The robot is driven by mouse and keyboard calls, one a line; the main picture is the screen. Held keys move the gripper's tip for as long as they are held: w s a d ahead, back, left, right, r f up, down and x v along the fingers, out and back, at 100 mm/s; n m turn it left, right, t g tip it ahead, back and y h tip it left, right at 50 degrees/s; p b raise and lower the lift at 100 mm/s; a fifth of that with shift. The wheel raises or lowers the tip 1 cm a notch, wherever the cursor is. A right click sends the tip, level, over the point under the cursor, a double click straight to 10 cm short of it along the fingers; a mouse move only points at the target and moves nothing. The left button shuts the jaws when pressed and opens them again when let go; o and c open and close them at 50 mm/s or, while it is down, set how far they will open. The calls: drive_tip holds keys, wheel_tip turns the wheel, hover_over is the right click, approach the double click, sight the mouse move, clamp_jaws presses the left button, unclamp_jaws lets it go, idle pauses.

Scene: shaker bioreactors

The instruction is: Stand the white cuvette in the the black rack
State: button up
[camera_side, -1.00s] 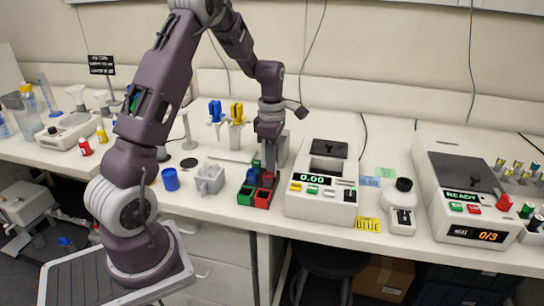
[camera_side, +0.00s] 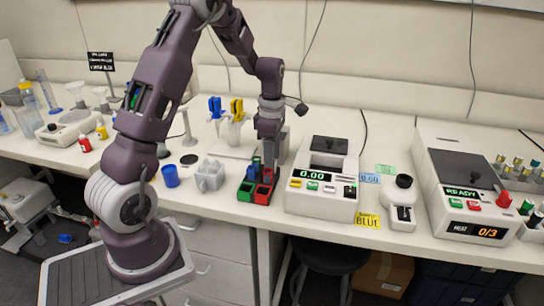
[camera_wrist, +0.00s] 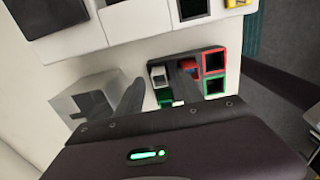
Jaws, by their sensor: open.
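The black rack (camera_wrist: 222,52) has cells rimmed in red and green. In the wrist view a small white cuvette (camera_wrist: 158,73) shows at the rack's left end, between my fingers. I cannot tell how deep it sits there. My gripper (camera_wrist: 160,80) is open, one finger on each side of the cuvette, with the right finger over the rack. In the side view my gripper (camera_side: 268,160) points down at the far end of the rack (camera_side: 256,190) and hides that end; the white cuvette cannot be made out there.
A white instrument reading 0.00 (camera_side: 323,178) stands close to the right of the rack. A grey block (camera_wrist: 85,98) is beside my left finger in the wrist view. A grey holder (camera_side: 209,176) and blue cup (camera_side: 171,176) stand left of the rack.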

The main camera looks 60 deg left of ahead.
wheel_tip(320, 180, up, 7)
idle(0.5)
drive_tip(key=s+d+r+m+t, duration=0.2)
drive_tip(key=s+d+r+m, duration=0.35)
drive_tip(key=d+m, duration=0.25)
drive_tip(key=s+d+r+m+t, duration=0.1)
drive_tip(key=s+d+r+m, duration=0.4)
drive_tip(key=d+r+m, duration=0.15)
drive_tip(key=s+d+f+m+t, duration=0.1)
drive_tip(key=s+d+m+t, duration=0.1)
drive_tip(key=s+d+m, duration=0.4)
drive_tip(key=s+m, duration=0.5)
drive_tip(key=m, duration=0.1)
drive_tip(key=shift+s+d+f+t, duration=0.2)
drive_tip(key=shift+s+t, duration=0.05)
drive_tip(key=shift+t, duration=0.05)
